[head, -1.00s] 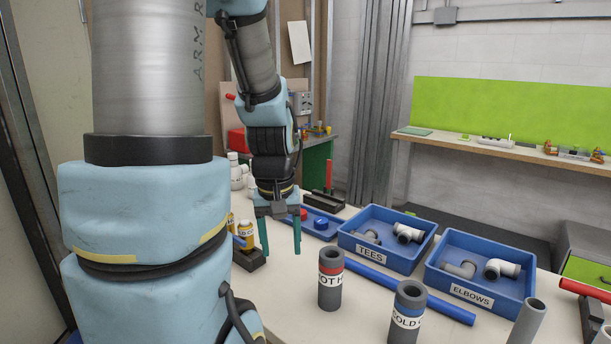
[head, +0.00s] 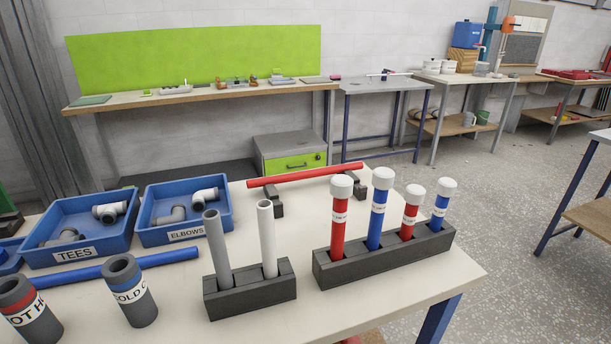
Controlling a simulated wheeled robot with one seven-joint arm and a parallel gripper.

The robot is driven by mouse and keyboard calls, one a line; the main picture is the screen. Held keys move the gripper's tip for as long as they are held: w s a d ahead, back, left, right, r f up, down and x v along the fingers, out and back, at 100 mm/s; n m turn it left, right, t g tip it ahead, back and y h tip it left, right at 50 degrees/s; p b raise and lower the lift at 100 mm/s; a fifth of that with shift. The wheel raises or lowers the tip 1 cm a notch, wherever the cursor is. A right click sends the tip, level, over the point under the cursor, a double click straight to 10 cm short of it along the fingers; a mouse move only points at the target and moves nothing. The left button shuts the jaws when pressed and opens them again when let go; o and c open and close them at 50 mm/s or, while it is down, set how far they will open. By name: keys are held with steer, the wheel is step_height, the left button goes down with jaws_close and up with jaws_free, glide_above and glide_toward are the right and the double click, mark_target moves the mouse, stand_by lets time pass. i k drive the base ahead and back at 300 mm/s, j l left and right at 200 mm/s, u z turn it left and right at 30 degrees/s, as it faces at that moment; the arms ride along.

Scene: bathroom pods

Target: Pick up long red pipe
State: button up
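A long red pipe (head: 300,176) lies level across two dark grey supports (head: 275,203) near the far edge of the pale bench, in the head view. It slants slightly, its right end a little higher in the picture. Nothing touches it apart from the supports. My gripper is outside the head view, so its state and its distance from the pipe do not show.
In front of the pipe, a dark rack (head: 385,258) holds several upright white-capped red and blue pipes. Left of it, another rack (head: 250,291) holds two pipes. A tees bin (head: 75,258), elbows bin (head: 187,238) and blue pipe (head: 150,262) lie left.

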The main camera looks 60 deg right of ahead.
mark_target(258, 182)
steer(key=k+l+u, duration=0.25)
steer(key=k+l, duration=0.15)
steer(key=k+l+u, duration=0.3)
steer(key=k+l, duration=0.15)
steer(key=k+l+u, duration=0.25)
steer(key=k, duration=0.3)
steer(key=k+l+u, duration=0.3)
steer(key=k, duration=0.2)
steer(key=k+l+u, duration=0.25)
steer(key=k+u, duration=0.15)
steer(key=k, duration=0.3)
steer(key=k+u, duration=0.35)
steer(key=k, duration=0.35)
steer(key=k+l+u, duration=0.6)
steer(key=k+l, duration=0.15)
steer(key=k+l+u, duration=0.4)
steer(key=l, duration=0.35)
steer(key=k+l+u, duration=0.35)
steer(key=k+l, duration=0.25)
steer(key=k, duration=0.15)
steer(key=k+l+u, duration=0.1)
steer(key=l+u, duration=0.15)
steer(key=i+l, duration=0.1)
steer(key=i, duration=0.1)
